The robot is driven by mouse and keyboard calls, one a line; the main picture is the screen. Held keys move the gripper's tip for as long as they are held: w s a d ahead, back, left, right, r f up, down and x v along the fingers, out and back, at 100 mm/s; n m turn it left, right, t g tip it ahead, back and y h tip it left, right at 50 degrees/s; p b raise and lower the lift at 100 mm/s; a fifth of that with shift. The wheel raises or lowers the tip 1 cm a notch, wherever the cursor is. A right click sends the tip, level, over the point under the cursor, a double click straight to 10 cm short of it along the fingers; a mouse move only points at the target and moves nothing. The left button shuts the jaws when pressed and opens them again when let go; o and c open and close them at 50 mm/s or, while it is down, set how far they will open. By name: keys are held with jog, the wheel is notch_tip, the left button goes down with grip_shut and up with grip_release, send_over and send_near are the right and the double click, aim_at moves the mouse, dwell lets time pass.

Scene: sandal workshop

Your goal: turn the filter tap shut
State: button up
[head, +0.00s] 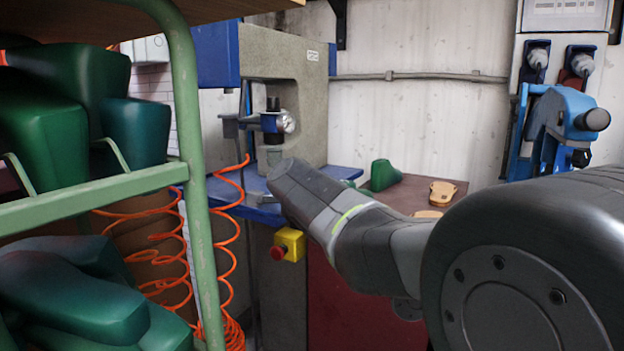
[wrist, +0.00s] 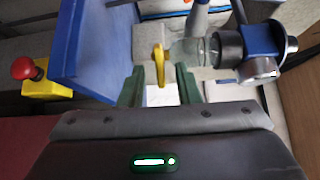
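The filter shows in the wrist view with a clear bowl (wrist: 193,52), a black collar (wrist: 229,48) and a blue body (wrist: 262,40). A yellow tap lever (wrist: 158,64) sits at the end of the clear bowl. My gripper (wrist: 159,70) has two green fingers standing apart, one on each side of the lever, with visible gaps. In the head view the filter's blue body (head: 270,122) is on the grey press, beyond my arm. The tap and my gripper's fingers are hidden there.
A yellow box with a red button (head: 288,245) is on the press front, also at left in the wrist view (wrist: 42,82). Orange coiled hose (head: 229,240) hangs at left. A green rack post (head: 190,150) stands near my camera. Blue press table (head: 238,190) surrounds the base.

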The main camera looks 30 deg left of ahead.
jog(key=shift+s, duration=0.1)
jog(key=p+v, duration=0.3)
jog(key=v, duration=1)
jog(key=shift+s+d, duration=0.3)
jog(key=shift+w+a, duration=0.1)
jog(key=b+x, duration=0.3)
jog(key=x, duration=1)
jog(key=shift+w+a, duration=0.25)
jog(key=shift+w, duration=0.05)
jog(key=shift+s+d, duration=0.1)
